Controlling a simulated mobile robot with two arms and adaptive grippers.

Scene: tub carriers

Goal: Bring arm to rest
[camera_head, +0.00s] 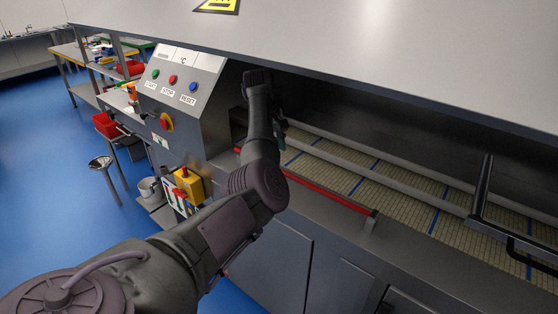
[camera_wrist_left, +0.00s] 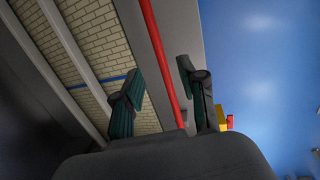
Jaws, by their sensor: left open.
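My left arm comes in from the lower left of the head view and reaches up to the opening of a grey machine. My left gripper is mostly hidden there behind its own wrist; a bit of dark green finger shows at the right of the wrist. In the left wrist view my left gripper (camera_wrist_left: 160,74) has its two dark green fingers apart. A red bar (camera_wrist_left: 160,55) runs through the picture between the fingers; I cannot tell its depth from them. Nothing is seen held. My right gripper is not in view.
The machine's conveyor (camera_head: 405,205) has pale rails, with the red bar (camera_head: 330,195) along its front edge. A control panel (camera_head: 180,85) is left of my wrist, a grey hood (camera_head: 350,50) above. A black handle (camera_head: 487,190) is at right. Blue floor (camera_head: 50,200) is open at left.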

